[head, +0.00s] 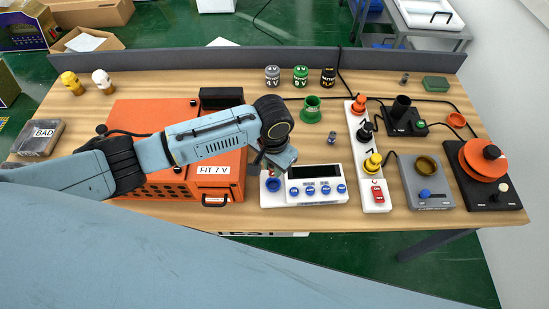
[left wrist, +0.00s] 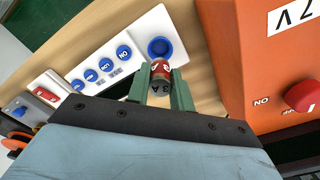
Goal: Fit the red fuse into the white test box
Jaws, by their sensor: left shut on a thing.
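The white test box (head: 317,192) lies at the front middle of the table, with a dark display, a row of blue buttons and a round blue socket (head: 273,185) at its left end. My left gripper (head: 272,172) is above that socket end. In the left wrist view, its green fingers are shut on the red fuse (left wrist: 159,76), a small red cylinder with a grey end marked "3 A". The blue socket (left wrist: 160,48) shows just beyond the fuse, empty. The fuse is apart from the socket, as far as I can tell. My right gripper is out of view.
The orange box (head: 150,125) labelled "FIT 7 V" stands close on the left of the test box. A white power strip (head: 376,197) with coloured plugs lies close on its right. A green cup (head: 311,110) and several small canisters stand behind.

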